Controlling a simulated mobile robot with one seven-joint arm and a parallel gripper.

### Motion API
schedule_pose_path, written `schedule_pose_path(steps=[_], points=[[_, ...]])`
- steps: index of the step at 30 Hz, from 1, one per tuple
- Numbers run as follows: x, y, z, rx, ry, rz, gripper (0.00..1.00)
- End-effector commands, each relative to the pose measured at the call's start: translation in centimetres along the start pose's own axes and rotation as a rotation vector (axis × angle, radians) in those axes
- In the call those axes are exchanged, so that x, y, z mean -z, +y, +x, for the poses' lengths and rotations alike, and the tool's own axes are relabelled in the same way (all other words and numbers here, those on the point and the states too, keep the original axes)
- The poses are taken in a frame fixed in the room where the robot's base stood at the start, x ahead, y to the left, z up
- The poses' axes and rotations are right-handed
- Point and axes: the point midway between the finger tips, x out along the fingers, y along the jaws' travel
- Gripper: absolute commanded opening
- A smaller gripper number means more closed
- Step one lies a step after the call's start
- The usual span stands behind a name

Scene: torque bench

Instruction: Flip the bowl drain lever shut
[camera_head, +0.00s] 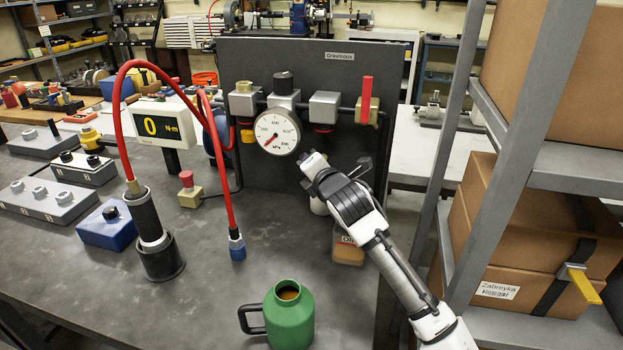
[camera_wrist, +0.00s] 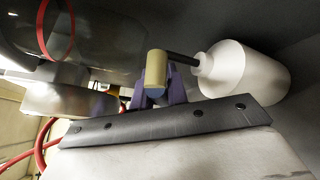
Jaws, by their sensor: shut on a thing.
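In the wrist view, a tan cylindrical grip (camera_wrist: 156,68) on a dark rod sits between the purple fingers of my gripper (camera_wrist: 157,88). The rod runs right to a white bottle-shaped body (camera_wrist: 245,72). The grip and rod look like the drain lever, but I cannot tell its exact position. In the head view, my gripper (camera_head: 314,166) is in front of the dark panel, below and right of the round gauge (camera_head: 277,131). It hides the lever there. My gripper is shut on the tan grip.
A red-handled valve (camera_head: 366,100) is on the panel (camera_head: 330,60). A container (camera_head: 348,252) stands below my arm. A green jug (camera_head: 290,318) stands at the bench front. A red hose (camera_head: 222,170) hangs to the left. Grey shelving (camera_head: 540,100) with boxes rises close on the right.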

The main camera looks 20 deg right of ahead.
Motion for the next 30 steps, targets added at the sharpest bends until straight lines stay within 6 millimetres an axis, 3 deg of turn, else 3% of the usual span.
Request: schedule_pose_path(steps=[9,20,21,22,30], points=[[0.1,0.3,0.1,-0.090,-0.030,0.135,0.00],[-0.1,0.5,0.0,-0.095,-0.032,0.145,0.00],[-0.1,0.5,0.0,-0.095,-0.032,0.144,0.21],[-0.1,0.5,0.0,-0.095,-0.032,0.144,0.24],[-0.1,0.5,0.0,-0.095,-0.033,0.143,0.24]])
